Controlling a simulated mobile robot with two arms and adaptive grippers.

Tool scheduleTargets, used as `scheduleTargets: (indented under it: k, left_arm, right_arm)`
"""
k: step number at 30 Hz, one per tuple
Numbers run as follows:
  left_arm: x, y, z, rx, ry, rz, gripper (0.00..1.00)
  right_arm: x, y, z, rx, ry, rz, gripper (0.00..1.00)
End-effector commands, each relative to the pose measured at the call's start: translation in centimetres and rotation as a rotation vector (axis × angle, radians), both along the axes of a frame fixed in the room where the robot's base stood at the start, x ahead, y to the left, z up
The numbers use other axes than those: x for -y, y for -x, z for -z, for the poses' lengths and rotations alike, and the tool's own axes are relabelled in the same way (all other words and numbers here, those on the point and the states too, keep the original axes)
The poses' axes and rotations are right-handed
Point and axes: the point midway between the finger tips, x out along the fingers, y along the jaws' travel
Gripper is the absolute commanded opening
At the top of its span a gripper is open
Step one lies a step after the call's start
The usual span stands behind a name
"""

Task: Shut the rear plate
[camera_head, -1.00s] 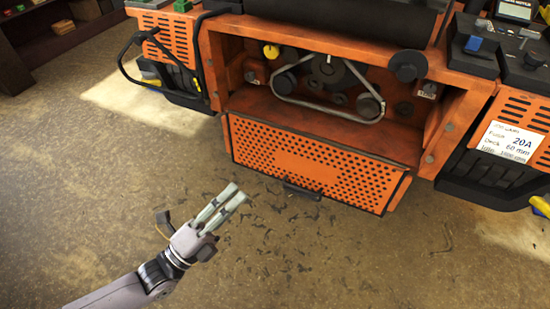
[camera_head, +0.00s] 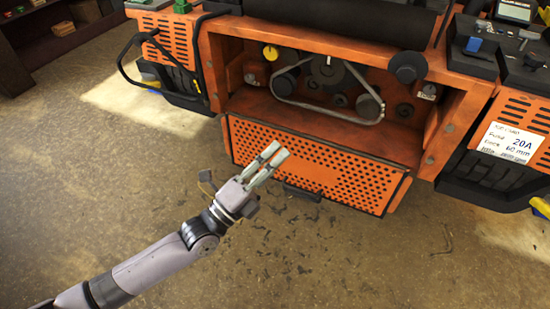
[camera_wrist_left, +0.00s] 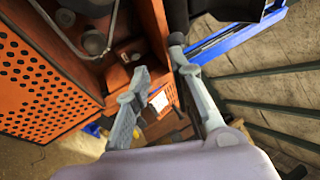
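The rear plate (camera_head: 335,172) is an orange perforated panel. It hangs tilted outward below the open rear compartment, along whose lower edge it joins the machine. A black handle (camera_head: 301,190) sits at its lower edge. My left gripper (camera_head: 277,152) appears in front of the plate's left part in the head view; whether it touches the plate is unclear. In the left wrist view the plate (camera_wrist_left: 35,88) fills the left side, and my gripper's fingers (camera_wrist_left: 159,58) are apart with nothing held between them. My right gripper is out of view.
The open compartment shows a belt (camera_head: 325,106) and several pulleys. A black roller (camera_head: 340,18) lies above it. Orange side housings with black parts flank it, the right one bearing a white label (camera_head: 510,142). The floor in front is clear apart from scattered dark debris.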

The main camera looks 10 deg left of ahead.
Motion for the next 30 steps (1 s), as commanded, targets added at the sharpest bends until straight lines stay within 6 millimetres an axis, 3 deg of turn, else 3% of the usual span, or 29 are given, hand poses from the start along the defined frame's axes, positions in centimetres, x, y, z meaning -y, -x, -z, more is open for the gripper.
scheduleTargets:
  k: [10,30]
  left_arm:
    - [-0.02,0.03,0.01,0.000,0.000,0.000,0.00]
    - [-0.04,0.03,0.02,0.000,0.000,0.000,0.00]
  right_arm:
    - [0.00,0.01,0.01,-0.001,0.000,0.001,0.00]
    - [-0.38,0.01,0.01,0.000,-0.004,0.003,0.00]
